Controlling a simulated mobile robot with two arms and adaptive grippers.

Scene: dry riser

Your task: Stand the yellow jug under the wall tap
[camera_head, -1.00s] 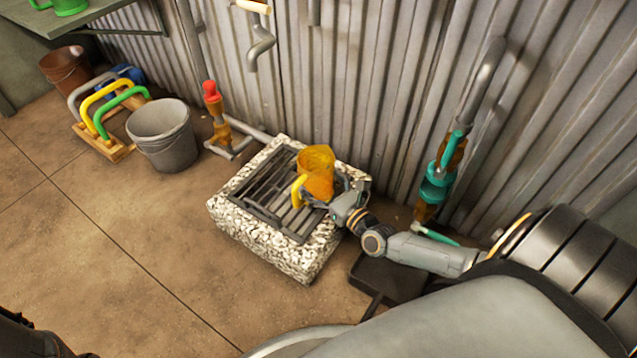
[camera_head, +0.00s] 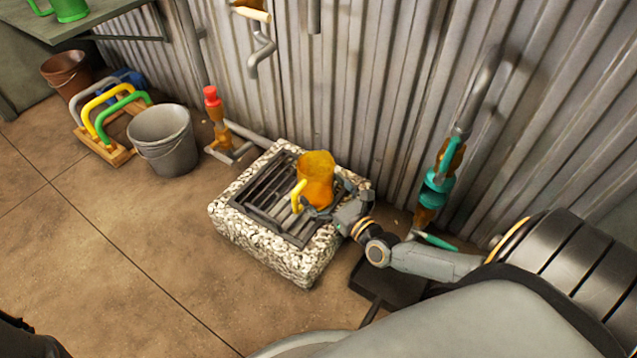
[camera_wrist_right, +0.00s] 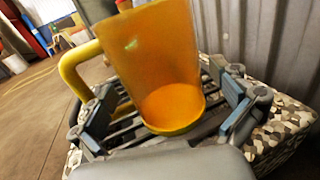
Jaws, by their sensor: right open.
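The yellow jug (camera_head: 317,180) is an amber cup with a yellow handle. It stands roughly upright at the right part of the dark grate on the pebbled block, its handle to the left. In the right wrist view the jug (camera_wrist_right: 163,65) lies between the two fingers, with its orange inside bottom showing. My right gripper (camera_head: 325,206) is open around the jug's lower part; I cannot tell whether a finger touches it. The wall tap (camera_head: 262,48) is a grey bent spout with an orange lever, above and left of the jug. My left gripper is not in view.
The pebbled block (camera_head: 306,270) carries the grate (camera_head: 262,215). A red-topped pipe (camera_head: 212,100), grey bucket (camera_head: 165,140), rack of coloured handles (camera_head: 118,152) and brown bucket (camera_head: 66,75) stand left. A teal-fitted pipe (camera_head: 435,188) stands right. The floor in front is clear.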

